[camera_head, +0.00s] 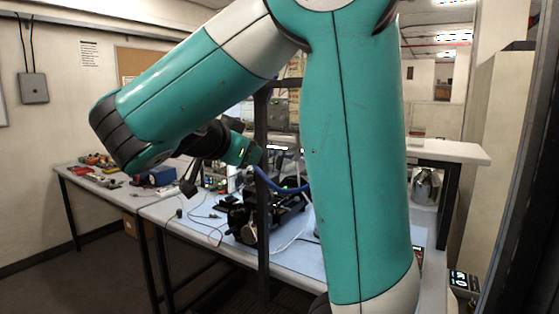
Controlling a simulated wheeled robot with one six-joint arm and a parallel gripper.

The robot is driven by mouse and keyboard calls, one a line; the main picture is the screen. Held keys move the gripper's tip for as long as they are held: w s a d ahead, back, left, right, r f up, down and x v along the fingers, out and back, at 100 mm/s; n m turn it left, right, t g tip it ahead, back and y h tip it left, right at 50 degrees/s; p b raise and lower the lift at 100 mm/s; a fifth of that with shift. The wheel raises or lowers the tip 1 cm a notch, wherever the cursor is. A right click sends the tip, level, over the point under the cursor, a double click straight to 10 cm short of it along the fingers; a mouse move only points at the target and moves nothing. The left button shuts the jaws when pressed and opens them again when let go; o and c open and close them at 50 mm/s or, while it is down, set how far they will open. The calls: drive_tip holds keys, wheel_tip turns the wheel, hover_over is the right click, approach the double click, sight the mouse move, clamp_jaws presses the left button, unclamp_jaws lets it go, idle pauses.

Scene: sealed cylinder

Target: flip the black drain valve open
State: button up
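I cannot make out the black drain valve; it is either hidden behind my teal arm or too small and dark to pick out. A dark machine (272,212) with black parts stands on the blue-topped bench, partly covered by my arm and a black post. A blue hose (275,185) curves over it. I cannot pick out a sealed cylinder for sure. What seems to be my gripper (188,187) is a small dark shape near my wrist, above the bench and left of the machine. Its fingers are too small and dark to tell open from shut.
The bench (190,229) has thin wires lying left of the machine. Another table (125,188) at the left holds small coloured items and a blue box (162,176). A black upright post (262,250) stands before the bench. Open floor lies at the lower left.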

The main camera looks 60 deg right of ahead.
sight(279, 162)
drive_tip(key=b+x, duration=1.5)
drive_tip(key=b, duration=0.1)
drive_tip(key=shift+s+d, duration=0.1)
drive_tip(key=shift+d, duration=0.3)
drive_tip(key=shift+x, duration=0.85)
drive_tip(key=shift+a+f, duration=0.1)
drive_tip(key=shift+c, duration=0.2)
clamp_jaws()
